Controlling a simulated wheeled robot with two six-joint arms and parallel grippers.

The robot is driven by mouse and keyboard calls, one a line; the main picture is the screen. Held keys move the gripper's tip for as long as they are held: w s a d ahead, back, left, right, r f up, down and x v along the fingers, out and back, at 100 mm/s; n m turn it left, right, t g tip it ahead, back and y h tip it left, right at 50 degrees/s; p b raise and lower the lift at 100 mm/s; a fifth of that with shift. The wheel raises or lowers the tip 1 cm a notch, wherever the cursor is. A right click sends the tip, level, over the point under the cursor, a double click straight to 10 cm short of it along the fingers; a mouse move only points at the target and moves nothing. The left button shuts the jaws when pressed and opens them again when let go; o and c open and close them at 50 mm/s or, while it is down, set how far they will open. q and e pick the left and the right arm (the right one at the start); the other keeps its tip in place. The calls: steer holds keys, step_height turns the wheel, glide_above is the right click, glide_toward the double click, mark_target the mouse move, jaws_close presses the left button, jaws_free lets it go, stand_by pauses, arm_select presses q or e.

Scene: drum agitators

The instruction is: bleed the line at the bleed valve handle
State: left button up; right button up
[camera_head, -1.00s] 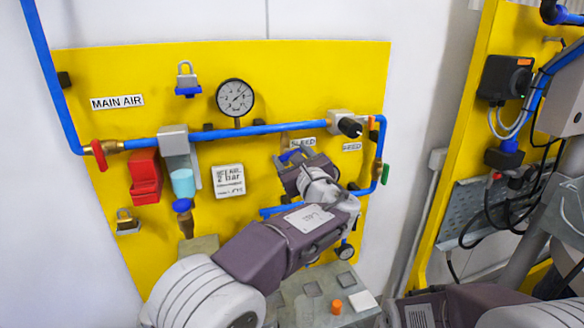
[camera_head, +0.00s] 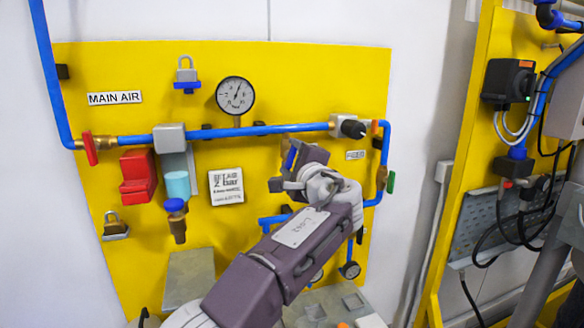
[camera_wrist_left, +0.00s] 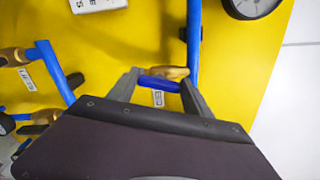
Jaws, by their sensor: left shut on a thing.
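The bleed valve handle (camera_head: 291,156) is blue and sits below the main air line on the yellow panel. My left gripper (camera_head: 283,172) reaches it from below right and largely covers the valve. In the left wrist view the blue handle (camera_wrist_left: 160,84) lies between both fingers of my left gripper (camera_wrist_left: 160,88), which is shut on it. The brass valve body (camera_wrist_left: 176,72) shows just behind the handle. A pressure gauge (camera_head: 236,95) with a white dial sits above the blue line. My right gripper is not in view.
A red lever (camera_head: 89,148) and a red block (camera_head: 137,176) are at the left. A black regulator knob (camera_head: 353,128) and a green handle (camera_head: 391,181) are to the right of the valve. Padlocks hang on the panel. A second yellow panel (camera_head: 470,130) stands at the right.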

arm_select(q)
steer(key=shift+f+n+b, duration=0.15)
steer(key=shift+n+b, duration=0.55)
steer(key=shift+n, duration=1.2)
steer(key=o, duration=1.4)
steer(key=shift+c, duration=0.2)
steer(key=b+v, duration=0.3)
steer(key=v, duration=0.6)
steer(key=shift+b, duration=0.3)
